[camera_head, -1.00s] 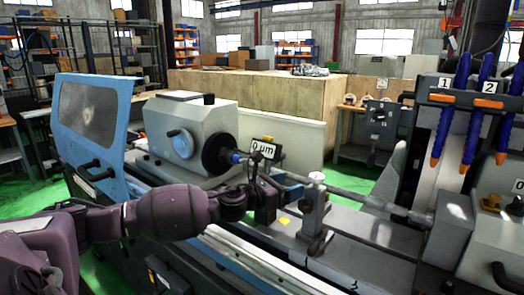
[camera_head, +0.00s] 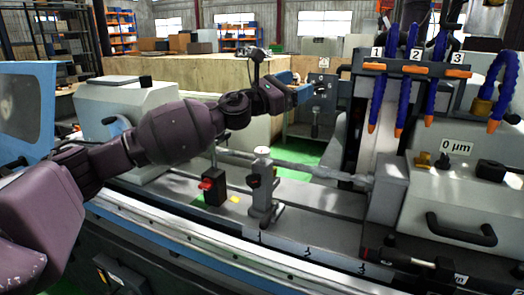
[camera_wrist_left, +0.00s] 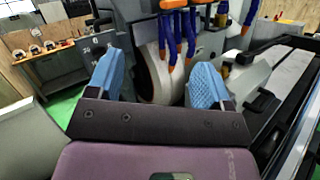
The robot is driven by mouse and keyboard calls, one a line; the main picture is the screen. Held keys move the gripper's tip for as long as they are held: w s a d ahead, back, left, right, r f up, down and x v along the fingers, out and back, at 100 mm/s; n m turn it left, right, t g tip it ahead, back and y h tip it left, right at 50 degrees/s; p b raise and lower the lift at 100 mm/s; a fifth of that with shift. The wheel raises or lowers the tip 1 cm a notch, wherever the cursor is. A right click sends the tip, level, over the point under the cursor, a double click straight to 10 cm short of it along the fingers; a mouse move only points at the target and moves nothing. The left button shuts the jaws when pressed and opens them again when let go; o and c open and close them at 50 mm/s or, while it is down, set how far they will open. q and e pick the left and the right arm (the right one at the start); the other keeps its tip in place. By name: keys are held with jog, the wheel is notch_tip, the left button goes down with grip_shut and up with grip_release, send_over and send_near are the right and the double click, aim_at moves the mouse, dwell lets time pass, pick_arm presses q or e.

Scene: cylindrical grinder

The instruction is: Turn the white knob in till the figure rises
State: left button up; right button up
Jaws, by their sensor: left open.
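A small white knob (camera_head: 262,151) sits on top of a grey upright post on the machine bed, close to the thin horizontal shaft (camera_head: 315,170). A figure sign (camera_head: 457,146) reading "0 µm" shows above the grey housing at the right. My left gripper (camera_head: 303,90) is raised above and behind the post, apart from the knob, pointing right. In the left wrist view its two blue fingers (camera_wrist_left: 155,82) are spread, with nothing between them. The knob is not seen in the left wrist view. My right gripper is not in view.
A black block with a red knob (camera_head: 207,184) stands left of the post. Blue hoses with orange tips (camera_head: 401,128) hang at the right, numbered 1 to 3. A grey housing with a black handle (camera_head: 461,230) stands at right. The bed's front rail is clear.

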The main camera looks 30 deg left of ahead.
pick_arm(q)
jog(key=w+d+r+m+g+h+b, duration=0.1)
jog(key=w+d+r+m+g, duration=0.1)
jog(key=d+g, duration=0.15)
jog(key=w+d+r+m+g+h, duration=0.1)
jog(key=w+d+r+m+g, duration=0.1)
jog(key=d+m, duration=0.15)
jog(key=n+g+y+b, duration=0.1)
jog(key=n+g+y, duration=1.1)
jog(key=y, duration=0.2)
send_near(262, 149)
notch_tip(262, 149, down, 9)
jog(key=shift+f, duration=0.15)
